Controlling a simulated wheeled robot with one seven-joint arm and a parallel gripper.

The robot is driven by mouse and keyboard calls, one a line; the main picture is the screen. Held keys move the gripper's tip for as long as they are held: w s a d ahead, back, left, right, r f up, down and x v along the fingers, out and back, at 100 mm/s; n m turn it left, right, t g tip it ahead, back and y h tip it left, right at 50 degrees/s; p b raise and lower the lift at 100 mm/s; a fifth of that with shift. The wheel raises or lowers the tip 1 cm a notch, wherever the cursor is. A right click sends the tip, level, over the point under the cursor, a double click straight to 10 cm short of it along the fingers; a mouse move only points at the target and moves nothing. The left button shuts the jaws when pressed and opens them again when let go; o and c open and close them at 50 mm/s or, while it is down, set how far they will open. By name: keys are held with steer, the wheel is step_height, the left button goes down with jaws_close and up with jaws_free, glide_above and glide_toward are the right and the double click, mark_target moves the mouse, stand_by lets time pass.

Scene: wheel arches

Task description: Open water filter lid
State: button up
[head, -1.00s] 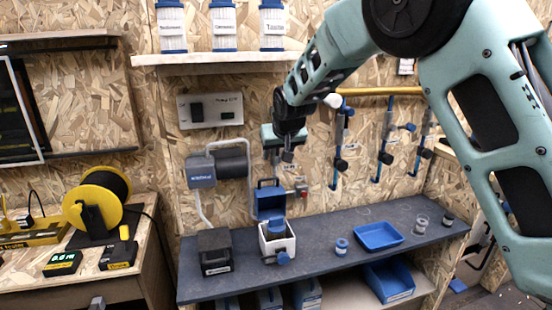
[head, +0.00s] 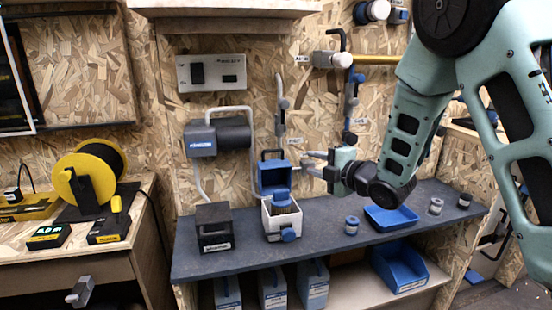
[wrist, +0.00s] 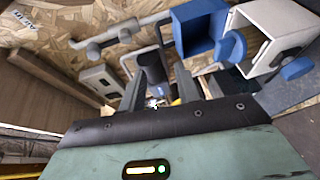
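The water filter is a white open-topped box (head: 282,222) on the dark bench, with a blue knob low on its front. Its blue lid (head: 273,178), with a dark handle, appears to stand upright at the back, leaving the box open. A blue-capped cartridge (head: 282,194) shows in the opening. My gripper (head: 311,163) is right of the lid, fingers pointing left, open and empty, apparently not touching it. In the wrist view the fingers (wrist: 160,88) are spread, with the lid (wrist: 199,27) and white box (wrist: 268,38) beyond them to the upper right.
A dark box (head: 213,229) stands left of the filter. Small jars and a blue tray (head: 391,219) are to its right. A wall-mounted grey unit (head: 217,138) with a pipe is behind at left. Hooks and a brass rail (head: 374,59) are above my gripper.

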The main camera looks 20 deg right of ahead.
mark_target(274, 151)
steer(key=p+x, duration=0.1)
steer(key=x, duration=1.6)
steer(key=shift+w+r, duration=0.1)
jaws_close()
